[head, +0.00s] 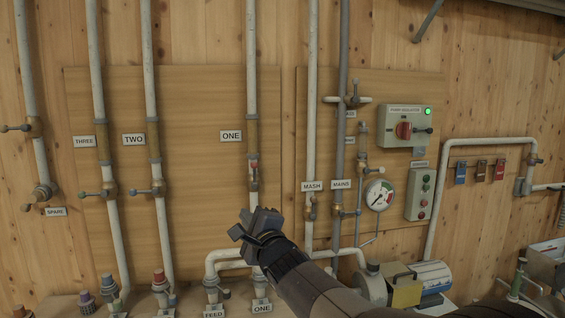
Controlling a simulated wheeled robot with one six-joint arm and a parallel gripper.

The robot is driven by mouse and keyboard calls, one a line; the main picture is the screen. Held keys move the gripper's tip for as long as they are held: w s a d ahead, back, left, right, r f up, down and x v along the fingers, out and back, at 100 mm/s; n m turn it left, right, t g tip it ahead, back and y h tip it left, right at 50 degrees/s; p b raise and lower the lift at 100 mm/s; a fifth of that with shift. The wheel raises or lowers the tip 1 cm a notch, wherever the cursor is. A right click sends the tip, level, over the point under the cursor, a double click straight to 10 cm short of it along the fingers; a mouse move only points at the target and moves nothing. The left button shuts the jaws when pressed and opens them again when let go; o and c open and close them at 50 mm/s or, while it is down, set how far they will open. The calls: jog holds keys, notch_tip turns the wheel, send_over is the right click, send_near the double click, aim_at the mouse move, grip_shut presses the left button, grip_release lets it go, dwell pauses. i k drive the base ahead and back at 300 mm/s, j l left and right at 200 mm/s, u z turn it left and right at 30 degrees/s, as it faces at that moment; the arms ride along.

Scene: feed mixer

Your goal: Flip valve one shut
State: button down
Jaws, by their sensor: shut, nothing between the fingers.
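The valve on the pipe labelled ONE (231,136) has a brass body (253,184) and a small reddish lever (254,163). The lever appears to lie upright, in line with its pale pipe. My gripper (240,228) is below the valve, near the lower part of pipe one in the picture. It is shut and empty, and appears apart from the lever. My gripper and arm hide part of the piping below the valve.
Valves two (158,190) and three (108,192) are to the left, their levers sticking out leftward across their pipes. The MASH pipe (311,130) and MAINS pipe (342,120) stand to the right. A pressure gauge (379,195) and a switch box (404,125) are farther right.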

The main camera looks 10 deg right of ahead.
aim_at(254, 165)
jog(key=i+l, duration=0.7)
